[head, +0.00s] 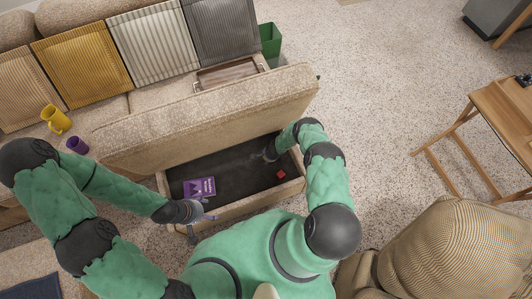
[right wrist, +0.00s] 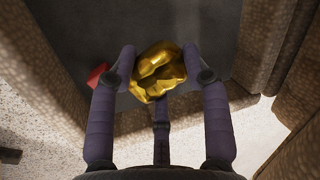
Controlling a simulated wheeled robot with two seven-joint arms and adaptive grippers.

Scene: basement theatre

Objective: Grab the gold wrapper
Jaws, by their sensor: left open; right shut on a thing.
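The gold wrapper (right wrist: 158,73) is a crumpled shiny piece between the fingers of my right gripper (right wrist: 160,58) in the right wrist view. My right gripper is shut on it, over the dark floor of the open sofa storage compartment (head: 235,160). In the head view my right gripper (head: 268,154) reaches into the compartment's far right part, and the wrapper cannot be made out there. My left gripper (head: 204,212) is open and empty at the compartment's near left edge.
A purple book (head: 199,187) and a small red object (head: 281,174) lie in the compartment; the red one also shows left of the wrapper (right wrist: 97,75). The raised seat cushion (head: 215,115) stands behind. A yellow mug (head: 56,119) and purple cup (head: 77,145) are at left.

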